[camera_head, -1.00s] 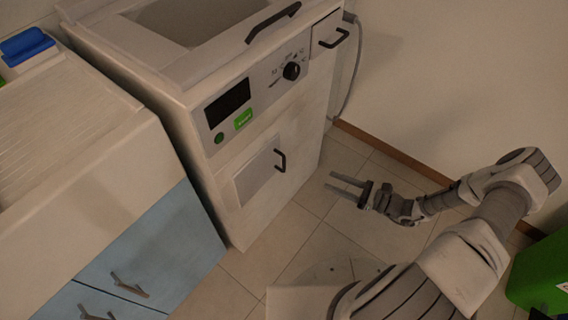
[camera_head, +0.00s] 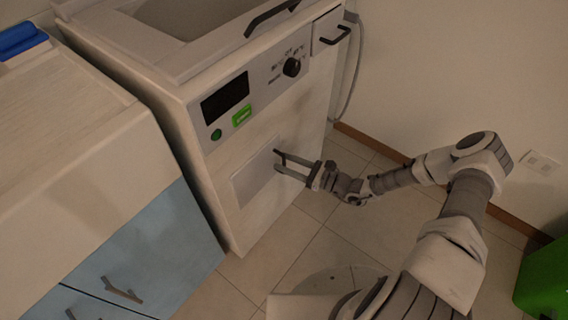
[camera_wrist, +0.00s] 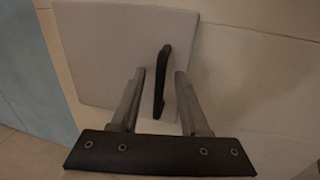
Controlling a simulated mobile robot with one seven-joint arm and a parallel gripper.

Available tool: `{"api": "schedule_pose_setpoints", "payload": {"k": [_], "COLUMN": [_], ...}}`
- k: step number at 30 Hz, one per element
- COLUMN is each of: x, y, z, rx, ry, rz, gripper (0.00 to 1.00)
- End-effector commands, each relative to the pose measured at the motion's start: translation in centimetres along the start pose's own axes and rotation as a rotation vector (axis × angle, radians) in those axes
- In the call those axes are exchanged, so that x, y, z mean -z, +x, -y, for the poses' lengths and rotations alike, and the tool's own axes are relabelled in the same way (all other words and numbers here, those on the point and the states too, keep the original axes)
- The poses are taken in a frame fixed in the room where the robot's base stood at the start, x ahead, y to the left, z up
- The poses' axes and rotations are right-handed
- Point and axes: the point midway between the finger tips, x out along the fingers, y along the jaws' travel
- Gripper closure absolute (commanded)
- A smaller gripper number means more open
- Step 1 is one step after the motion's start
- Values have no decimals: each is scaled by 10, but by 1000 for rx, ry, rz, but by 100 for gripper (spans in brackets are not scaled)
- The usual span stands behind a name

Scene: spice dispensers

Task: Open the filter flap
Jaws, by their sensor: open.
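The filter flap (camera_head: 255,184) is a pale square panel low on the front of the white washing machine (camera_head: 232,215), and it looks closed. It fills the upper left of the wrist view (camera_wrist: 100,50). Its black upright bar handle (camera_wrist: 164,62) is near the panel's right edge. My gripper (camera_head: 279,160) is open at the flap's right side. In the wrist view, my gripper's two fingers (camera_wrist: 159,74) lie on either side of the handle with gaps to it. In the head view the fingers partly hide the handle.
Above the flap are a dark display (camera_head: 225,98), a green button (camera_head: 216,134) and a black knob (camera_head: 291,67). A blue-fronted cabinet (camera_head: 150,255) stands to the left. Tiled floor (camera_head: 300,235) is free in front of the machine. A green bin (camera_head: 543,280) is at the right.

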Motion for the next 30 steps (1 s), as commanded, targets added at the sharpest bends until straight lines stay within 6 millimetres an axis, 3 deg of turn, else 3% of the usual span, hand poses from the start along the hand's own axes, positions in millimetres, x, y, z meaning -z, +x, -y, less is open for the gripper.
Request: {"api": "schedule_pose_setpoints", "payload": {"k": [11,14,19,30], "x": [0,0,0,0], "y": [9,8,8,8], "z": [0,0,0,0], "rx": [0,0,0,0], "ry": [1,1,1,1], "rz": [0,0,0,0], "gripper": [55,68,98,100]}}
